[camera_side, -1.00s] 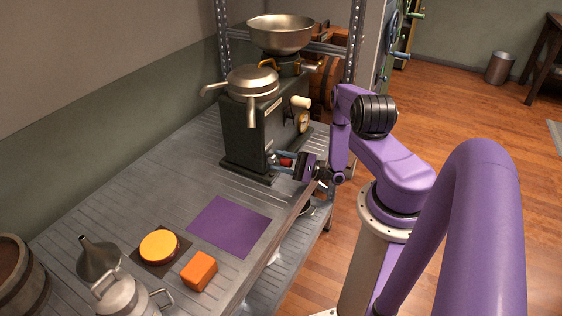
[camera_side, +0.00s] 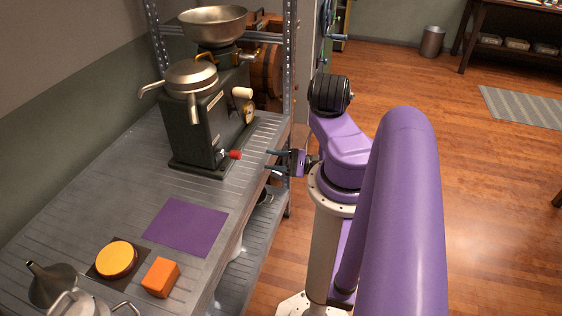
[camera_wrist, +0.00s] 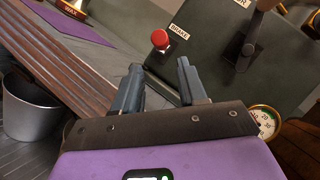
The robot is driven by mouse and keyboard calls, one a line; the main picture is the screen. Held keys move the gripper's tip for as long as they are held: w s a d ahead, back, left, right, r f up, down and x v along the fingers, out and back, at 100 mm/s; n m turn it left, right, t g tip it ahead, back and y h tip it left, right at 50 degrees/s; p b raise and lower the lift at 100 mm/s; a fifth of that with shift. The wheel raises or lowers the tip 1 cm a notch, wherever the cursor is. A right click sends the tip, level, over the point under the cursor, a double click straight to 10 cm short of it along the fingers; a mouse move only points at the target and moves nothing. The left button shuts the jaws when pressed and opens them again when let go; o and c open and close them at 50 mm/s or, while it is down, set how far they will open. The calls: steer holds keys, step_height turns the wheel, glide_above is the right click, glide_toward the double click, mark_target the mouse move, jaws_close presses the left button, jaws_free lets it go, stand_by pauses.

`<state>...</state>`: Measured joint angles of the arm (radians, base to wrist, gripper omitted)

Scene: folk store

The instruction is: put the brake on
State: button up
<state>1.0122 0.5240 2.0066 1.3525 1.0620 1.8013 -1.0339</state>
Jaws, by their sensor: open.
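The dark green machine (camera_side: 205,125) stands on the metal table. Its red brake knob (camera_side: 235,154) sticks out low on the side facing my arm. In the wrist view the red knob (camera_wrist: 160,39) sits beside a white "BRAKE" label (camera_wrist: 180,31), just beyond the fingertips and a little above them in the picture. My gripper (camera_side: 270,160) is open and empty, to the right of the knob with a clear gap. Its two fingers (camera_wrist: 160,66) are spread in the wrist view. I cannot tell how far the knob is pushed in or pulled out.
A black lever (camera_wrist: 240,46) and a round gauge (camera_wrist: 266,122) are right of the knob. A purple mat (camera_side: 187,228), an orange block (camera_side: 160,278) and a yellow disc (camera_side: 116,259) lie on the near table. A metal shelf post (camera_side: 289,70) stands behind.

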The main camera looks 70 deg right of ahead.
steer(key=shift+v, duration=1.35)
